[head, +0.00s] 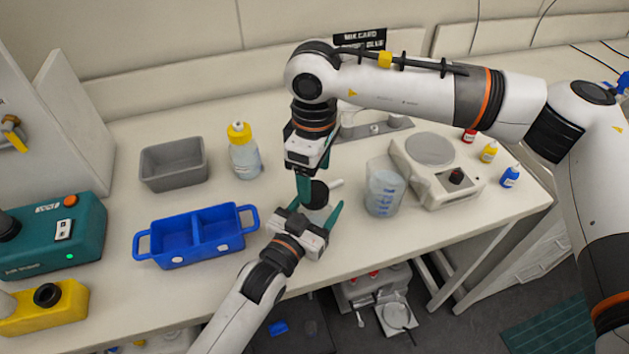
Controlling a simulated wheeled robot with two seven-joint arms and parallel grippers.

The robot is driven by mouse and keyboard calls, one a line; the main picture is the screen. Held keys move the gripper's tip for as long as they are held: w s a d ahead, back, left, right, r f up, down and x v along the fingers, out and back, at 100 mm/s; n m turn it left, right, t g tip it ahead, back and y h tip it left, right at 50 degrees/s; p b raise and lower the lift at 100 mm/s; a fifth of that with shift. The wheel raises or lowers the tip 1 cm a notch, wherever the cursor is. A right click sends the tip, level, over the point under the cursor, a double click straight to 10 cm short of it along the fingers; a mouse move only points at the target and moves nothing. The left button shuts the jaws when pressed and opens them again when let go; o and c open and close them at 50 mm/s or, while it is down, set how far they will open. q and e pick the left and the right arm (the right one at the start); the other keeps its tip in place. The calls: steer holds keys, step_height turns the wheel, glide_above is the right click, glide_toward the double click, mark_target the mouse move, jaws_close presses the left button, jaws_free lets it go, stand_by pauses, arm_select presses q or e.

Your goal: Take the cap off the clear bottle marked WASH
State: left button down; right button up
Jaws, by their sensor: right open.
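A bottle (318,214) with a round black cap (317,193) stands near the middle of the table, largely hidden by my grippers. I cannot read any marking on it. My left gripper (315,212) reaches in from the front, with its teal fingers on either side of the bottle's body; I cannot tell whether they press on it. My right gripper (304,189) points down from above, open, with its fingers beside the black cap. A second clear bottle (244,157) with a yellow cap (239,132) stands upright to the left, untouched; its marking is unreadable too.
A clear beaker (384,190) stands close on the right, before a white balance-like device (437,170). A blue two-part tray (197,236) and a grey bin (173,164) are on the left. Small dropper bottles (489,152) stand at the far right. The front table edge is close.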

mark_target(314, 190)
steer(key=m, duration=0.5)
steer(key=shift+r+m, duration=0.35)
steer(key=shift+m, duration=0.05)
steer(key=m, duration=0.7)
steer(key=shift+r, duration=0.3)
steer(key=m, duration=0.7)
steer(key=shift+r, duration=0.25)
steer(key=m, duration=0.7)
steer(key=shift+r, duration=0.25)
steer(key=m, duration=0.4)
steer(key=shift+r+m, duration=0.2)
steer(key=shift+m, duration=0.2)
steer(key=m, duration=0.4)
steer(key=shift+r+m, duration=0.2)
steer(key=shift+m, duration=0.2)
steer(key=m, duration=0.4)
steer(key=shift+r, duration=0.15)
steer(key=m, duration=0.5)
steer(key=shift+r, duration=0.15)
steer(key=shift+f, duration=4)
steer(key=shift+c, duration=0.4)
